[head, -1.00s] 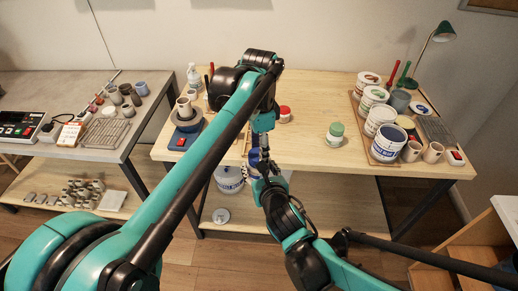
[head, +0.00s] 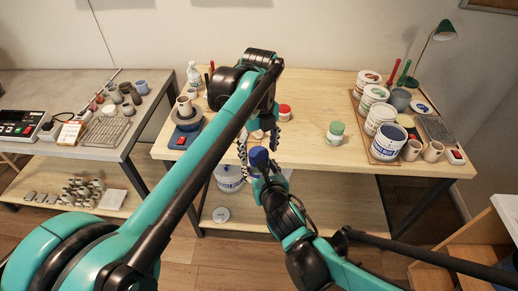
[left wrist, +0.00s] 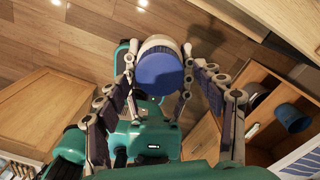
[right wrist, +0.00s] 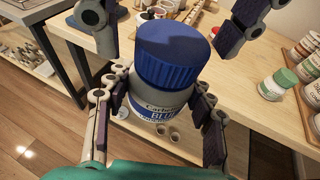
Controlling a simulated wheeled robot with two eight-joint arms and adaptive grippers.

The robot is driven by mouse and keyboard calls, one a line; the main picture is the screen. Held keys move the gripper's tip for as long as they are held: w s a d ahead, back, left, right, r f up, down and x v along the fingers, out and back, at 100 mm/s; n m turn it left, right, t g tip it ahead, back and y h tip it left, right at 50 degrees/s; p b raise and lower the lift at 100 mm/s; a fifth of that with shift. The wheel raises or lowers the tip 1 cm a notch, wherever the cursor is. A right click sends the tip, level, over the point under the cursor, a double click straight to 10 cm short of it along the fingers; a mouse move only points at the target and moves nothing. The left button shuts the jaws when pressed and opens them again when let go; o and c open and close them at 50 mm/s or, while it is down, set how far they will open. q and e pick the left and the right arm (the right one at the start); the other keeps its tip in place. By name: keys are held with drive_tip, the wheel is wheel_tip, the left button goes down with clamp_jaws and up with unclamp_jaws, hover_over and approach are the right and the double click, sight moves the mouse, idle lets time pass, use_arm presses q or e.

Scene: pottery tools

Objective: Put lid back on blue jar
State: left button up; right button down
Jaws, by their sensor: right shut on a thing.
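The small jar (right wrist: 153,101) with a white body and a blue label is between the fingers of my right gripper (right wrist: 160,92), which is shut on it. The blue ribbed lid (right wrist: 170,55) sits on top of the jar, with no clear gap in the right wrist view. The lid also shows in the left wrist view (left wrist: 160,72) and in the head view (head: 258,157). My left gripper (head: 259,138) is open, its fingers spread on either side above the lid and apart from it. The jar body is mostly hidden in the head view.
Both grippers are in front of the wooden table (head: 310,155). A green-lidded jar (head: 335,132) and a red-lidded jar (head: 284,111) stand on it. A tray of paint jars and cups (head: 383,157) is at right. A white bucket (head: 229,180) is on the lower shelf.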

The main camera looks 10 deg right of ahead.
use_arm(q)
drive_tip(key=shift+r, duration=2.25)
drive_tip(key=shift+c, duration=0.5)
drive_tip(key=shift+r+n, duration=0.15)
drive_tip(key=shift+n, duration=1.05)
drive_tip(key=n, duration=0.4)
drive_tip(key=shift+r, duration=0.2)
drive_tip(key=n, duration=0.7)
drive_tip(key=shift+w+r+n, duration=0.1)
drive_tip(key=shift+r+n, duration=0.2)
drive_tip(key=n, duration=0.7)
drive_tip(key=shift+r, duration=0.35)
drive_tip(key=n, duration=0.4)
drive_tip(key=shift+r, duration=0.2)
drive_tip(key=n, duration=0.3)
drive_tip(key=shift+r+n, duration=0.15)
drive_tip(key=shift+n, duration=0.25)
